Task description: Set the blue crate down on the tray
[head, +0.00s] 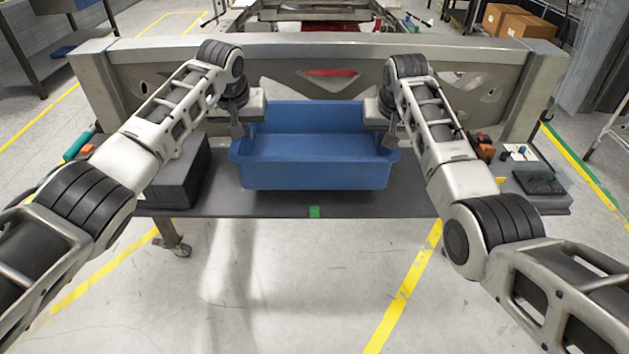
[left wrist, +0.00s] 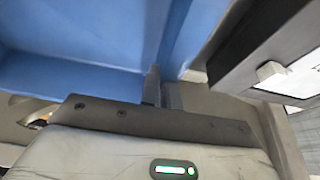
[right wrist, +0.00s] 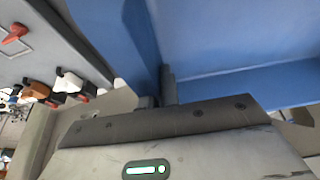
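The blue crate (head: 315,160) is in the middle of the head view, empty as far as I see, roughly level over the dark grey tray (head: 265,205). Whether its bottom touches the tray or hangs just above it I cannot tell. My left gripper (head: 238,128) is on the crate's left wall; in the left wrist view its fingers (left wrist: 160,90) pinch the wall of the crate (left wrist: 70,75). My right gripper (head: 389,135) is on the right wall; its fingers (right wrist: 160,88) pinch the crate (right wrist: 220,40) in the right wrist view.
A dark grey block (head: 180,178) stands on the tray left of the crate. Small tools and a black device (head: 538,181) lie at the right end. A metal frame beam (head: 440,58) rises behind. A green mark (head: 315,212) is on the tray's front edge.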

